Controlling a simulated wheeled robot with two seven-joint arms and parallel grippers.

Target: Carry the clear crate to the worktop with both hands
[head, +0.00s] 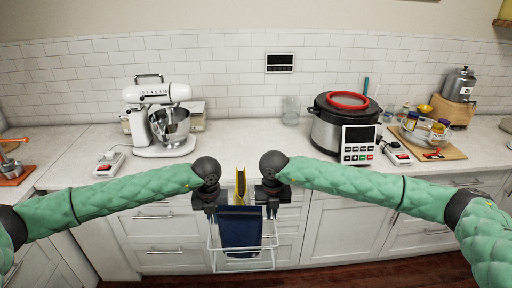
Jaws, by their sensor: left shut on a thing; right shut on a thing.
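The clear crate (216,262) hangs in front of the cabinets, below the front edge of the worktop (240,136). A dark blue item (240,228) and a yellow item (240,186) stand in it. My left gripper (212,211) is shut on the crate's left side near the rim. My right gripper (271,211) is shut on its right side near the rim. The grippers hide parts of the crate's upper sides. The crate looks about level.
A white stand mixer (158,112) stands on the worktop at the left, and a large cooker (344,122) with a red ring stands at the right. The worktop between them is mostly clear, with a glass jar (291,110) at the back. A wooden board (428,148) holds a bowl further right.

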